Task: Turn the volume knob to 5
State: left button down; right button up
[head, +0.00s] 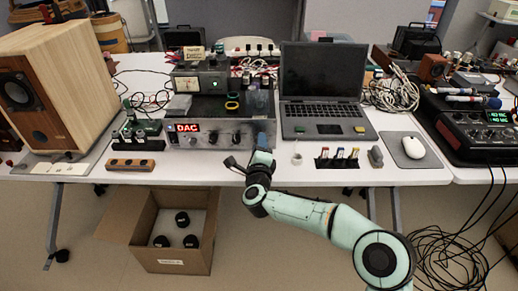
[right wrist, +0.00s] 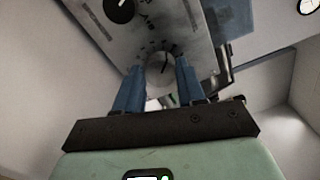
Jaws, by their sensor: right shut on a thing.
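The silver amplifier (head: 222,138) with a red DAC label stands in the middle of the table, its knobs facing me. My right gripper (head: 262,141) is at the right end of its front panel and hides the knob there. In the right wrist view, the two blue fingers of this gripper (right wrist: 160,85) are shut on a pale round volume knob (right wrist: 160,70), one on each side. The knob has a dark pointer line, with scale marks around it on the panel. The numbers are too small and blurred to read. My left gripper is not in view.
A black knob (right wrist: 120,9) sits on the same panel. An open laptop (head: 322,95) stands right of the amplifier, a wooden speaker (head: 60,90) to the left. A white tape roll (head: 296,159) lies near the front edge. A cardboard box (head: 180,260) is below.

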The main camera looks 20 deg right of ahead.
jog(key=m, duration=0.2)
jog(key=shift+m, duration=0.4)
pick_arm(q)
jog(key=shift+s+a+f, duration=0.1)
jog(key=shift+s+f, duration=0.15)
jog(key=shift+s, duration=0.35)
pick_arm(e)
jog(key=m, duration=0.5)
jog(key=shift+r, duration=0.15)
jog(key=shift+m, duration=0.3)
jog(key=o, duration=1.1)
jog(key=shift+c, duration=0.2)
jog(key=shift+s, duration=0.15)
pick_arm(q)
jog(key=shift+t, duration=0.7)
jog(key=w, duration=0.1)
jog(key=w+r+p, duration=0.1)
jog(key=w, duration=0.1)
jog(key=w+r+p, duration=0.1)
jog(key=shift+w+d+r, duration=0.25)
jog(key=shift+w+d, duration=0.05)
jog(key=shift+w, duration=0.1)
pick_arm(e)
jog(key=v, duration=1.3)
